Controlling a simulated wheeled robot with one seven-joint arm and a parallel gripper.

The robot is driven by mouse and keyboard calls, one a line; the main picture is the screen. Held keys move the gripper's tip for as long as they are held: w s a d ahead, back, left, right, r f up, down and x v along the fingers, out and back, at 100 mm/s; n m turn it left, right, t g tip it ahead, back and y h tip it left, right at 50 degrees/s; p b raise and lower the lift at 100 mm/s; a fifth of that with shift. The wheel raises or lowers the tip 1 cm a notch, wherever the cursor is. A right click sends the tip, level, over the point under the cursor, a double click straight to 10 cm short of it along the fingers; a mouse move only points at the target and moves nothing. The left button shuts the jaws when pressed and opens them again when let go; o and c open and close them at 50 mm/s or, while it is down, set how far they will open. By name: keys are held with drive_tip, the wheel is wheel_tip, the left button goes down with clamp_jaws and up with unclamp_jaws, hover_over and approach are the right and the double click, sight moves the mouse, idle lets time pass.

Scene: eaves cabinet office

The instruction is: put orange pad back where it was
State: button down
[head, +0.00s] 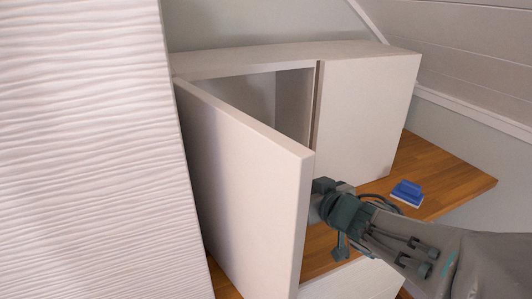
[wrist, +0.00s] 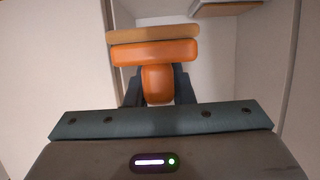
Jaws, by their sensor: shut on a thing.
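My gripper (wrist: 158,88) is shut on the handle of the orange pad (wrist: 155,52) in the wrist view. The pad has an orange back and a tan layer on its far side. In the head view my gripper (head: 326,194) is beside the free edge of the open cabinet door (head: 245,185). Its fingertips and the pad are hidden there by the door. The white cabinet (head: 365,115) has its left compartment (head: 262,100) open. In the wrist view the pad faces a pale interior, with a wood-edged shelf (wrist: 225,8) at the top right.
A blue pad (head: 407,193) lies on the wooden top (head: 455,182) right of the cabinet. The open door stands out toward the camera, left of my arm. A white ribbed panel (head: 85,150) fills the left side. The right part of the wooden top is mostly clear.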

drive_tip(key=w+a+p, duration=0.2)
drive_tip(key=w+p, duration=0.1)
drive_tip(key=w, duration=0.2)
drive_tip(key=w+a+f+p, duration=0.1)
drive_tip(key=w+a+p, duration=0.1)
drive_tip(key=w+p, duration=0.2)
drive_tip(key=w+a+f+p, duration=0.1)
drive_tip(key=w+a+p, duration=0.2)
drive_tip(key=w, duration=0.5)
drive_tip(key=shift+w+a+p, duration=0.1)
drive_tip(key=shift+w+p, duration=0.05)
drive_tip(key=shift+p, duration=0.4)
wheel_tip(320, 180, down, 4)
drive_tip(key=shift+f, duration=0.15)
drive_tip(key=shift+w+f, duration=0.15)
drive_tip(key=shift+f, duration=0.15)
drive_tip(key=shift+f, duration=0.25)
